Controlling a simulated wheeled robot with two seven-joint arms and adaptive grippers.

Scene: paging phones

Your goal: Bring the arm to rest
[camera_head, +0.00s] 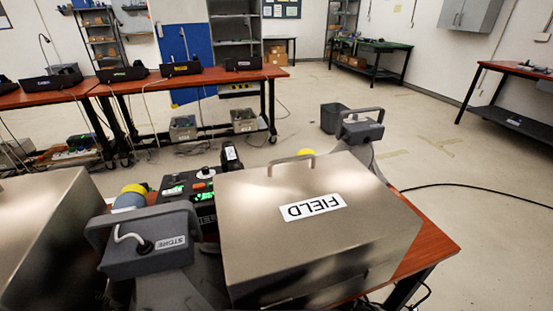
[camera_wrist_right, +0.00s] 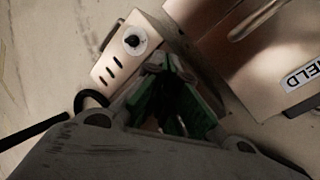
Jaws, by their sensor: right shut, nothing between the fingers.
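In the wrist view my right gripper (camera_wrist_right: 158,68) has green inner pads and its fingertips are together with nothing between them. It is in front of a pale box with a round knob and slots (camera_wrist_right: 130,45).
A metal case marked FIELD (camera_head: 330,240) covers much of the near table; it also shows in the wrist view (camera_wrist_right: 255,60).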

